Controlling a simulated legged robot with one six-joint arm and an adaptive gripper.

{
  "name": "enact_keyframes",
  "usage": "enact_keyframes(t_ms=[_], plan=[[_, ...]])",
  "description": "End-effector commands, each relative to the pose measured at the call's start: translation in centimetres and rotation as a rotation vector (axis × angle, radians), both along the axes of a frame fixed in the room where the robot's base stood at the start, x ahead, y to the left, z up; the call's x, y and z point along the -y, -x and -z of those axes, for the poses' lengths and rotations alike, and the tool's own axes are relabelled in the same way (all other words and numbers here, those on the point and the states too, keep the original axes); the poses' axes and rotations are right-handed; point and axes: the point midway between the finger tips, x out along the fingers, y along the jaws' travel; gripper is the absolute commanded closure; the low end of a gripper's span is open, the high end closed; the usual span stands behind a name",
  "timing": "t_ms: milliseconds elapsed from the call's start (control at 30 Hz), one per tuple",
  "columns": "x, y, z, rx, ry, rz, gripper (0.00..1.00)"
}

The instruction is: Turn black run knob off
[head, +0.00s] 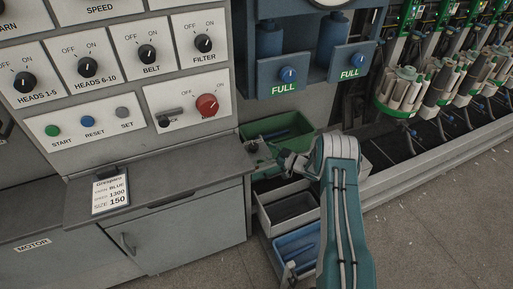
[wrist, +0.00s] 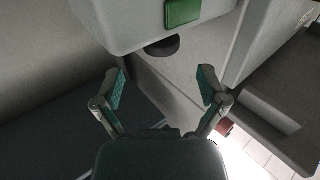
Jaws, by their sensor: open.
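The control panel in the head view bears black knobs: heads 1-5 (head: 24,82), heads 6-10 (head: 88,66), belt (head: 147,54) and filter (head: 203,43), each under off and on marks. No label that I can read says run. A lower plate holds a dark lever (head: 170,121) and a red knob (head: 207,105); their labels are partly hidden. My gripper (head: 258,152) is below and right of this plate, over the counter's right end. In the wrist view my gripper (wrist: 162,86) is open and empty. A dark round piece (wrist: 163,46) lies beyond the fingertips.
A counter (head: 160,180) with a label card (head: 111,191) juts out below the panel. A green bin (head: 285,128), a grey bin (head: 290,208) and a blue bin (head: 297,247) stand right of it. Cone spindles (head: 405,90) line the right. Open floor (head: 440,235) lies at lower right.

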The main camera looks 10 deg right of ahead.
Motion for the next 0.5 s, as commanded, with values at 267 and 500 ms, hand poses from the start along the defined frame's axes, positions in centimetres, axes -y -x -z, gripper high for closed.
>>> enact_keyframes(t_ms=[267,500], plan=[[3.8,3.2,0.1,-0.001,0.001,0.002,0.08],[4.6,4.0,0.0,0.001,0.001,-0.001,0.08]])
